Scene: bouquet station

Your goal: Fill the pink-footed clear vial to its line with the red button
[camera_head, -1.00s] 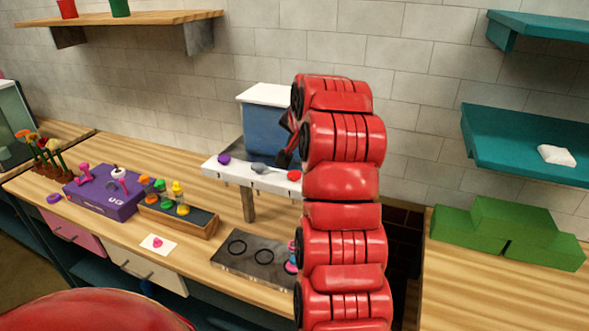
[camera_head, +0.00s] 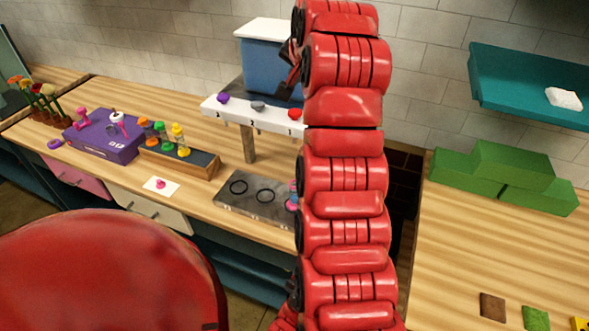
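The red button (camera_head: 294,114) is at the right end of the white dispenser front (camera_head: 252,116), just left of my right arm. Purple and grey buttons sit beside it. A small pink-and-blue piece (camera_head: 292,196) shows at the right end of the dark metal plate (camera_head: 231,201). It may be the pink-footed vial; my arm covers most of it, so its fill and line cannot be read. My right gripper (camera_head: 291,70) is a dark shape above the red button, in front of the blue tank, partly behind my arm. Its fingers cannot be made out. My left gripper is out of view.
A purple box (camera_head: 104,135) and a wooden rack (camera_head: 178,162) with colored-top vials stand left. A white card (camera_head: 161,186) lies in front. A teal shelf (camera_head: 520,85) hangs above.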

